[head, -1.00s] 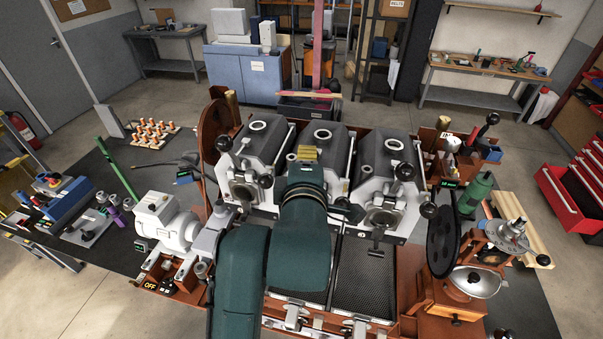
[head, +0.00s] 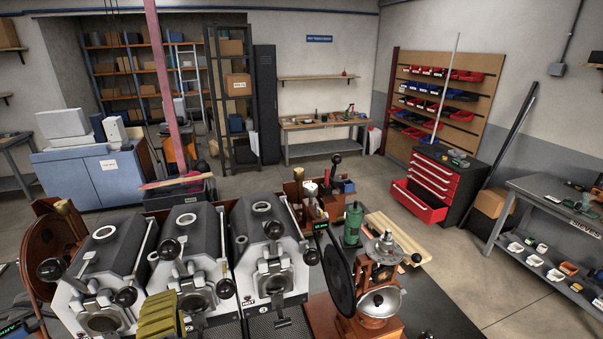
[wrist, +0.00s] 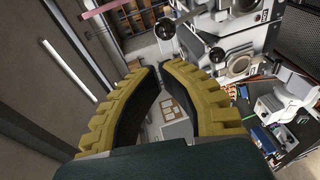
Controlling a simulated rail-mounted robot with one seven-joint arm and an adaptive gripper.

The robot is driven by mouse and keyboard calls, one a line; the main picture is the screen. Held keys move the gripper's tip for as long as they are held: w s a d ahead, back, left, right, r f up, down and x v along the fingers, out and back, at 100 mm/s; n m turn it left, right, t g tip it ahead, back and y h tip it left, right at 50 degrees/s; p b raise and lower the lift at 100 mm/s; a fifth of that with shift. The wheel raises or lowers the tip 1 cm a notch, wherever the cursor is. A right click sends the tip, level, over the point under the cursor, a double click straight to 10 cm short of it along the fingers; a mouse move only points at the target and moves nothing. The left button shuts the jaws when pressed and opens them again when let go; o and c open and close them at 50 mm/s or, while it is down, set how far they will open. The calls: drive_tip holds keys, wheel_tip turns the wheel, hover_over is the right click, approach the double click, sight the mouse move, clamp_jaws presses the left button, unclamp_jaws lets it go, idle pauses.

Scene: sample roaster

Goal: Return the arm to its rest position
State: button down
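My gripper (head: 162,318) shows in the head view as ribbed olive-yellow fingers at the lower edge, in front of the roaster bank. In the wrist view, the two fingers of my gripper (wrist: 159,72) curve toward each other, with a narrow gap between their tips. Nothing is held between them. The rest of my arm is out of the head view, apart from these fingers. The roaster bank (head: 184,240) has three dark drums side by side with pale front plates. The fingers overlap the front of the bank in the picture; contact cannot be told.
A grinder-like machine (head: 379,295) with a black wheel (head: 337,274) and a green cylinder (head: 352,225) stand right of the roasters. A red tool chest (head: 434,183) and a grey bench (head: 560,210) stand farther right. Open floor lies between.

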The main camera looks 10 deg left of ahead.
drive_tip(key=w+d+r+m+t+h+p, duration=0.3)
drive_tip(key=d+r+m, duration=0.15)
drive_tip(key=d, duration=0.55)
drive_tip(key=w+d+r+m+t+h+p, duration=0.25)
drive_tip(key=d+r+m+p, duration=0.2)
drive_tip(key=d, duration=0.45)
drive_tip(key=s+d+r+m+t+h, duration=0.4)
drive_tip(key=s+d+r+m+h, duration=0.1)
drive_tip(key=m, duration=1.1)
drive_tip(key=shift+d+r+m, duration=0.3)
drive_tip(key=shift+d+r, duration=0.3)
drive_tip(key=shift+d, duration=0.6)
